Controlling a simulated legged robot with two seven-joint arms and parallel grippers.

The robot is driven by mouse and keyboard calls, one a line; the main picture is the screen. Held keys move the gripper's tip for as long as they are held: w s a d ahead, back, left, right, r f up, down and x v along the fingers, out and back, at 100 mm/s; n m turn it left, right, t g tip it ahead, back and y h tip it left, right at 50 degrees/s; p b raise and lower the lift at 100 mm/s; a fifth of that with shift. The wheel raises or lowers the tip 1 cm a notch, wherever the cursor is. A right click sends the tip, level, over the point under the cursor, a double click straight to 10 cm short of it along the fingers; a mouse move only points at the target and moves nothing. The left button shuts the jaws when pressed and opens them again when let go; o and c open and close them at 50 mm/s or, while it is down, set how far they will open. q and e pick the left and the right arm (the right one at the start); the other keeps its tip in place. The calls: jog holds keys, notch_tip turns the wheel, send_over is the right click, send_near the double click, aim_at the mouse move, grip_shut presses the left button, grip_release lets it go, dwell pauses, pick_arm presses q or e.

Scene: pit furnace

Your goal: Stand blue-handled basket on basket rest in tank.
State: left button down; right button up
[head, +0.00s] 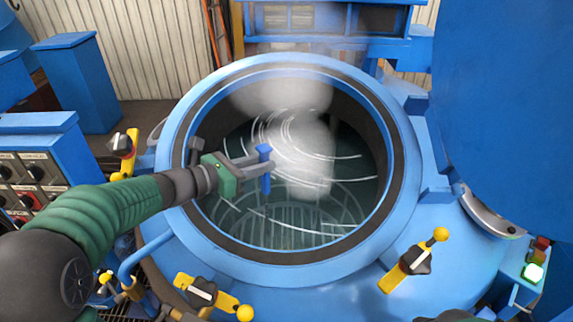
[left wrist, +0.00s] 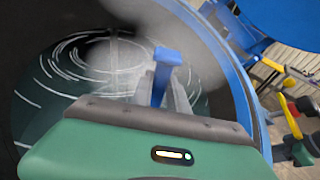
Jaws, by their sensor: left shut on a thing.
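My left gripper (head: 260,164) reaches in from the left over the tank (head: 200,105) opening and is shut on the upright blue handle (head: 264,151) of the basket. In the left wrist view the handle (left wrist: 165,58) stands up between the grey fingers (left wrist: 162,92). The basket body below the handle is not clear through the dark liquid and pale haze. A round barred grid (head: 300,210) shows faintly under the liquid; I cannot tell whether it is the basket rest or part of the basket. My right gripper is not seen.
The tank's wide blue rim surrounds the opening, with yellow-knobbed clamps (head: 412,265) around it. A large blue lid (head: 505,110) stands at the right. A control cabinet (head: 45,165) stands at the left. White vapour (head: 290,130) partly veils the tank's inside.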

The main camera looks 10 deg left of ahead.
pick_arm(q)
jog(key=shift+r, duration=0.15)
jog(key=c, duration=1.2)
grip_release()
jog(key=shift+o, duration=0.8)
jog(key=shift+f, duration=0.2)
jog(key=o, duration=0.4)
jog(key=shift+o, duration=0.2)
jog(key=shift+r, duration=0.1)
jog(key=p+v, duration=0.2)
jog(key=v, duration=0.9)
